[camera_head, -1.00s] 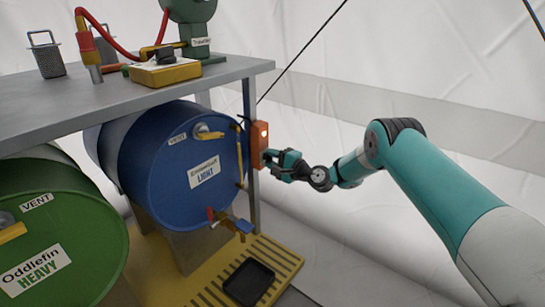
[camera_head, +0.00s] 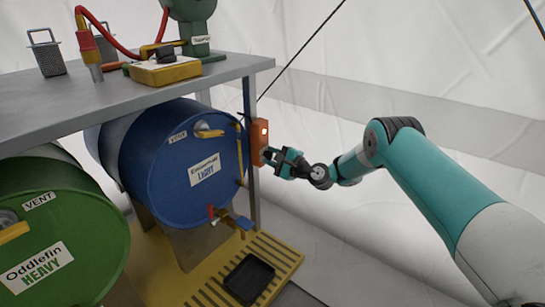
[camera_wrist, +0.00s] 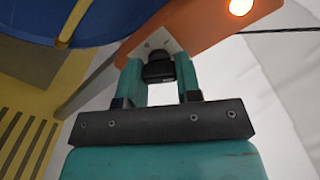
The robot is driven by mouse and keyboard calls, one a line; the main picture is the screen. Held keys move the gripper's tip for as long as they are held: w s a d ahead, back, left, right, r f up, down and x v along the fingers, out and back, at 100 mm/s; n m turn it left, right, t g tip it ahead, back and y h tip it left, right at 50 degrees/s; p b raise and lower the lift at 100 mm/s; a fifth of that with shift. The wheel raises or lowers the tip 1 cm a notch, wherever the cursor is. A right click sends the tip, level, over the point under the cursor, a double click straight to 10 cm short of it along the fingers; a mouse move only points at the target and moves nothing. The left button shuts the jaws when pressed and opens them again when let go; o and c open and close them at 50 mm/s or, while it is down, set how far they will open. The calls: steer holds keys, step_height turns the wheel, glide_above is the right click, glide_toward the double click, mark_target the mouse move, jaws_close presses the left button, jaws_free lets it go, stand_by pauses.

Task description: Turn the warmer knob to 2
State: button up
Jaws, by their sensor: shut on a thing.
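The warmer is an orange box (camera_head: 257,146) on the rack's front right post, beside the blue drum. Its round lamp (camera_head: 264,131) glows orange, and the lamp also shows in the wrist view (camera_wrist: 240,6). A black knob (camera_wrist: 158,68) sits on the box's face below the lamp. My gripper (camera_head: 272,156) reaches it from the right. In the wrist view my gripper (camera_wrist: 158,78) has one teal finger on each side of the knob and is shut on it. The number markings and the knob's pointer cannot be read.
The blue drum (camera_head: 165,165) with yellow vent handle and tap stands left of the warmer, the green drum (camera_head: 50,220) further left. A grey shelf (camera_head: 110,105) lies above. A black tray (camera_head: 249,280) sits on the yellow slatted base. Room right of the post is open.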

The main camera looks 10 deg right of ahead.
steer(key=shift+d, duration=0.2)
steer(key=o, duration=0.7)
steer(key=shift+o, duration=1.1)
steer(key=shift+a, duration=0.15)
steer(key=p+v, duration=1.7)
steer(key=p, duration=0.3)
steer(key=shift+s, duration=0.15)
